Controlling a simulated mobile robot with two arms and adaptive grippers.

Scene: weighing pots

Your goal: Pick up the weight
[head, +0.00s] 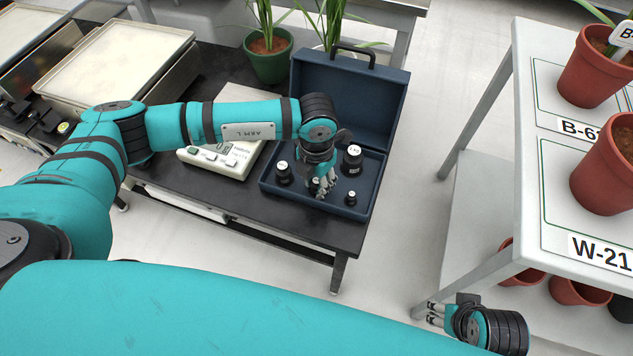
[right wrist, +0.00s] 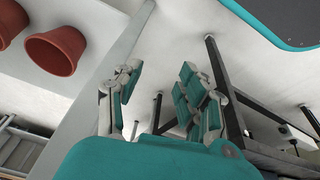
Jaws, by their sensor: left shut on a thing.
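A blue case (head: 347,108) with its lid raised stands on the dark bench and holds several black weights with white top labels. My left gripper (head: 325,187) is down inside the case and shut on a black weight (head: 315,185), partly hidden by the fingers. A larger weight (head: 352,160) stands right of and behind it, another weight (head: 284,174) stands to the left, and a small one (head: 351,198) stands to the right. My right gripper (head: 436,314) is low beside the white shelf; in the right wrist view its fingers (right wrist: 160,95) are apart with nothing between them.
A white scale (head: 226,160) sits left of the case, partly under my left arm. Potted plants (head: 268,62) stand behind on the bench. At right, a white shelf (head: 560,215) carries red pots (head: 597,70), with more pots below.

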